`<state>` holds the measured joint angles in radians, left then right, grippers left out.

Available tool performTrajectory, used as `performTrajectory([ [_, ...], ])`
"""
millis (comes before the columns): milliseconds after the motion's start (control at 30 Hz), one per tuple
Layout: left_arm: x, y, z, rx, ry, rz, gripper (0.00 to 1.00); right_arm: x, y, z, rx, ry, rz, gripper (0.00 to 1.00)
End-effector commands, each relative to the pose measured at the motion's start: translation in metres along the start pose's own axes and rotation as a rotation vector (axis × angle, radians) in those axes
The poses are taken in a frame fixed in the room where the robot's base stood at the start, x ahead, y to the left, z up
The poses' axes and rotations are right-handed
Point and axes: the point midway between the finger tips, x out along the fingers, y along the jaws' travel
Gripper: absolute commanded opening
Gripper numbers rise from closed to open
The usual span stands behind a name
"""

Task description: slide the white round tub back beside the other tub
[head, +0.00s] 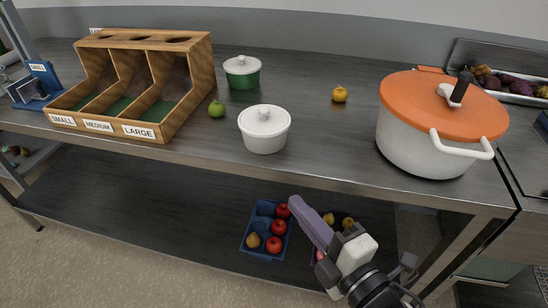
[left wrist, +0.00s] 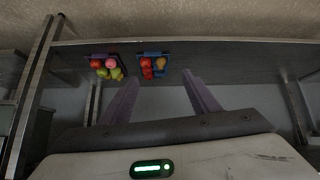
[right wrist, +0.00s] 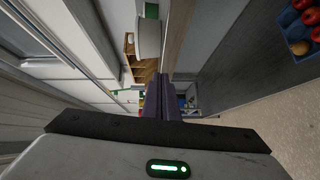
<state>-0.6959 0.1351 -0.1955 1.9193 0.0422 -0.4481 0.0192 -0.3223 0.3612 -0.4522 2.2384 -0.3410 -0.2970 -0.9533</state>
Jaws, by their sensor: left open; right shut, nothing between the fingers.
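The white round tub (head: 264,130) with a white lid and knob stands upright near the front edge of the steel table. The other tub, green with a white lid (head: 242,76), stands behind it and slightly left, with a gap between them. In the right wrist view the white tub (right wrist: 148,40) shows above the fingers. My right gripper (head: 295,205) is shut and empty, in front of the table edge, apart from the white tub. My left gripper (left wrist: 158,84) is open and empty; it is outside the head view.
A wooden sorter (head: 190,96) with labelled bays stands left of the tubs, a green fruit (head: 216,108) between. A yellow fruit (head: 340,94) and a large orange-lidded pot (head: 428,145) stand to the right. A blue crate (head: 256,238) of fruit is on the lower shelf.

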Motion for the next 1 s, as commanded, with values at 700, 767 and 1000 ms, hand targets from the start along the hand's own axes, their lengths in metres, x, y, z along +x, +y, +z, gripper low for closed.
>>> performTrajectory([
  [700, -0.004, -0.002, -0.016, -0.001, 0.020, -0.004, 0.56, 0.111, 0.027, -0.004, -0.127, 0.025, 0.048, 0.00],
  [767, -0.004, -0.003, -0.016, -0.002, 0.019, -0.005, 0.56, 0.117, 0.028, 0.002, -0.125, 0.025, 0.048, 0.00],
  [1000, -0.006, -0.003, -0.013, -0.005, 0.015, -0.006, 0.56, 0.129, 0.028, 0.014, -0.123, 0.026, 0.046, 0.00],
])
